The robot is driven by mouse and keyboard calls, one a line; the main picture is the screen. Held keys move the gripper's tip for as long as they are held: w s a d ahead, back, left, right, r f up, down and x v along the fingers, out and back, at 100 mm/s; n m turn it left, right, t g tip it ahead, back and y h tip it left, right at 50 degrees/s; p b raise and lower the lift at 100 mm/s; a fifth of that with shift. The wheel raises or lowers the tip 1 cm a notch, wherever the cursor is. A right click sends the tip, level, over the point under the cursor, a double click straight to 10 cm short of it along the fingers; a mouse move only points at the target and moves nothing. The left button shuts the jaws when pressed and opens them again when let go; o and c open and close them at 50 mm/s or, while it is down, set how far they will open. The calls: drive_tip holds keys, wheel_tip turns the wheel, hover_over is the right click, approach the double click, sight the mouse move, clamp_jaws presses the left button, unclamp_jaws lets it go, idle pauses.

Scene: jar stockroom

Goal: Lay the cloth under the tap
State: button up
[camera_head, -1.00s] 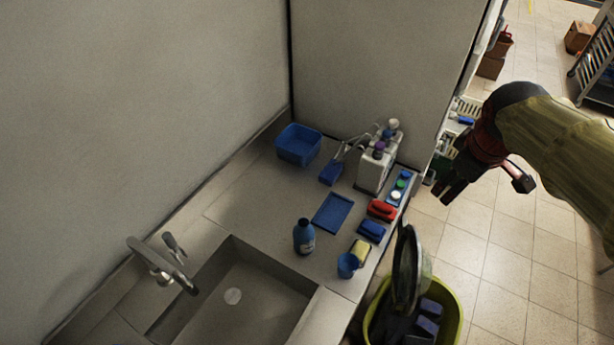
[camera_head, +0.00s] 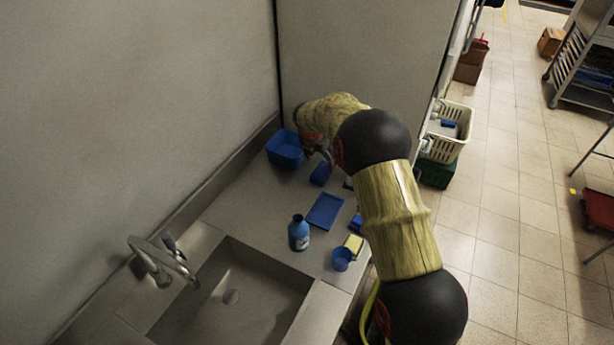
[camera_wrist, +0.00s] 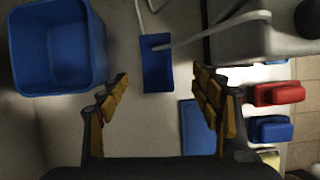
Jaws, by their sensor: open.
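A flat blue rectangle (camera_head: 325,211), which looks like the cloth, lies on the counter to the right of the sink (camera_head: 232,297). It also shows in the wrist view (camera_wrist: 190,130), partly behind my right finger. The metal tap (camera_head: 160,262) stands at the sink's left edge, its spout over the basin. My gripper (camera_wrist: 160,85) is open and empty, pointing down at the counter. Between its fingers in the wrist view is a small blue piece (camera_wrist: 157,65) with a pale handle. In the head view my arm hides most of the gripper.
A blue tub (camera_head: 285,148) stands at the counter's back corner. A blue bottle (camera_head: 299,233), a blue cup (camera_head: 341,259) and a yellow sponge (camera_head: 353,243) stand near the cloth. Red (camera_wrist: 279,93) and blue (camera_wrist: 270,129) blocks lie along the right edge.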

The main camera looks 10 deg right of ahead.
sight(322, 171)
drive_tip(key=shift+w+a+f, duration=0.2)
drive_tip(key=shift+w+f, duration=0.05)
drive_tip(key=shift+f, duration=0.15)
drive_tip(key=shift+w+f+n, duration=0.1)
drive_tip(key=shift+f+n, duration=0.2)
drive_tip(key=shift+b+x, duration=0.75)
drive_tip(key=shift+x, duration=2.65)
drive_tip(key=shift+f, duration=0.25)
drive_tip(key=shift+c, duration=0.5)
drive_tip(key=c, duration=1.1)
drive_tip(key=shift+c, duration=0.8)
drive_tip(key=shift+r, duration=0.1)
